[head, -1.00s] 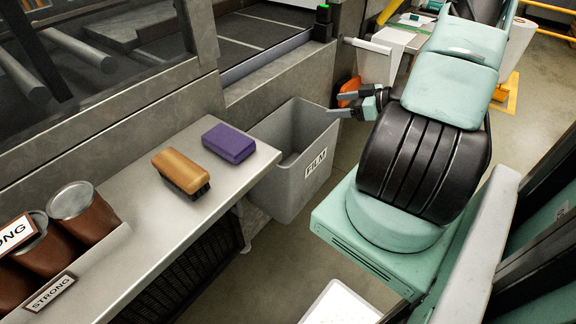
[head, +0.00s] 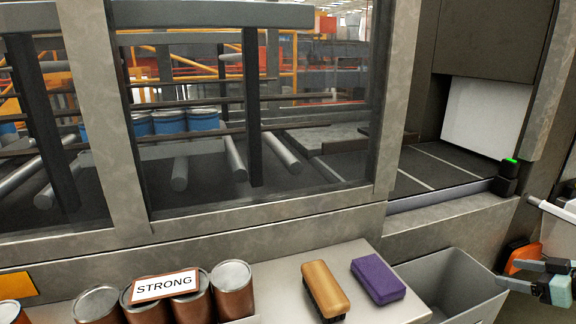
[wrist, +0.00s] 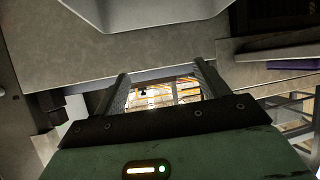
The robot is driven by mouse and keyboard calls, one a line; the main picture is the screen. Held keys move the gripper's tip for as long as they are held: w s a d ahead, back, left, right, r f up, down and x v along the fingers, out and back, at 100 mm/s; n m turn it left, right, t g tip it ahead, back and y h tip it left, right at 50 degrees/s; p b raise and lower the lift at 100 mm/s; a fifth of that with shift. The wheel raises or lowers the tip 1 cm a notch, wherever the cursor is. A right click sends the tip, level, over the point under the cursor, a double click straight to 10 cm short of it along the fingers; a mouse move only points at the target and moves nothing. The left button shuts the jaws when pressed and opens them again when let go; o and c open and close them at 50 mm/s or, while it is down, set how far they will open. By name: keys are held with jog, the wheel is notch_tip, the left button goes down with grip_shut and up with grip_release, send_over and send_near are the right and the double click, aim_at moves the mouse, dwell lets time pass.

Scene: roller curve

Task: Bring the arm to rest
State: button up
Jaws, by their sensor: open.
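My gripper (head: 510,276) is at the right edge of the head view, beside the grey bin (head: 455,272) and close to its right rim. Its two fingers are apart with nothing between them. In the wrist view the gripper (wrist: 160,80) also shows spread, empty fingers, with bright background between them. Most of my arm is outside the head view.
A metal bench (head: 285,268) holds a wooden brush (head: 325,288), a purple block (head: 378,278) and several brown cans behind a STRONG label (head: 165,286). An orange object (head: 522,258) is behind my gripper. A window and conveyor line the back, with a white panel (head: 487,118).

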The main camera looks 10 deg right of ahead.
jog(key=w+a+r+n+g+h, duration=0.1)
jog(key=w+a+r+n+g, duration=0.2)
jog(key=w+a, duration=0.8)
jog(key=a+r+g, duration=0.1)
jog(key=a+r, duration=0.1)
jog(key=a, duration=0.5)
jog(key=a+r+g+h+p, duration=0.1)
jog(key=a+r+g, duration=0.1)
jog(key=a, duration=0.5)
jog(key=a+r+g+p, duration=0.1)
jog(key=a+r, duration=0.2)
jog(key=a, duration=0.5)
jog(key=shift+s+r, duration=0.2)
jog(key=s+a+r+g, duration=0.2)
jog(key=s+a, duration=0.5)
jog(key=s, duration=0.3)
jog(key=s+a+r+n+g+p, duration=0.1)
jog(key=s+a+r+g, duration=0.1)
jog(key=s+a, duration=0.5)
jog(key=s+g, duration=0.1)
jog(key=s, duration=0.3)
jog(key=shift+a+r, duration=0.25)
jog(key=shift+a, duration=0.1)
